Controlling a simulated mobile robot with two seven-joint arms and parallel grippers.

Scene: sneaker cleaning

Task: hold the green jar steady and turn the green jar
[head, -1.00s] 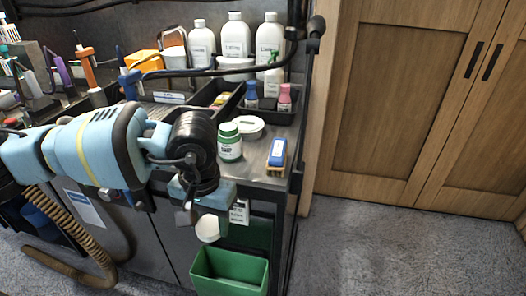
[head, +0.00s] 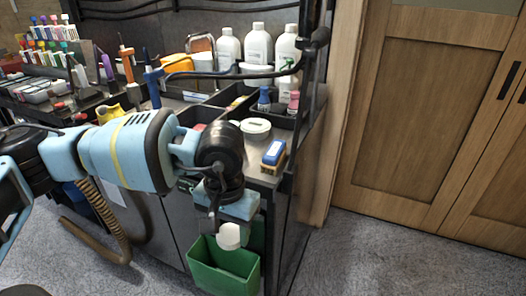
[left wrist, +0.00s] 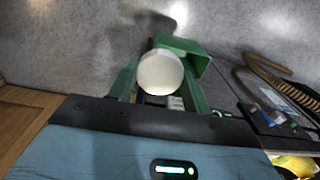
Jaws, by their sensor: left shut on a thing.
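My left gripper (head: 229,222) points down in front of the bench in the head view, above a green bin. It is shut on a round white thing (head: 229,236). In the left wrist view, the round pale face of this white thing (left wrist: 161,72) shows between the fingers; what it is I cannot tell. The green jar, white with a green cap, does not show now in the head view; my left arm's black joint covers the place where it stood on the bench top. My right gripper is not in view.
The green bin (head: 222,273) stands below the gripper. A blue-topped brush (head: 273,156) and a white tub (head: 255,127) lie on the bench. White bottles (head: 258,46) stand at the back. Open grey floor (head: 400,250) and wooden cabinet doors (head: 410,120) lie to the right.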

